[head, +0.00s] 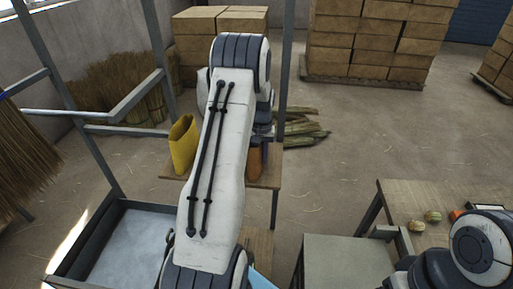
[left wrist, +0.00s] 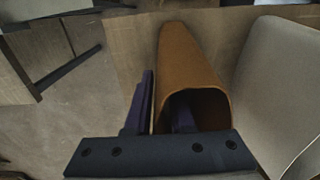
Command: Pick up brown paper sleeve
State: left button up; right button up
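The brown paper sleeve (head: 254,164) stands on a small wooden table, partly hidden behind my left arm in the head view. In the left wrist view the sleeve (left wrist: 192,68) is an orange-brown tube with its open mouth towards the camera. My left gripper (left wrist: 163,98) is at that mouth. One dark finger lies outside the sleeve's left wall and the other shows inside the mouth, so the wall runs between them. Whether the fingers press on the wall is not clear. My right gripper is out of view; only part of my right arm shows at lower right.
A yellow sleeve (head: 183,146) stands left of my arm on the small table (head: 269,178). A metal tray (head: 125,248) is at lower left. Another table (head: 404,200) at right holds small round items. Stacked boxes (head: 369,38) and brooms (head: 118,85) stand behind.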

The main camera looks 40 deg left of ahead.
pick_arm(q)
grip_shut()
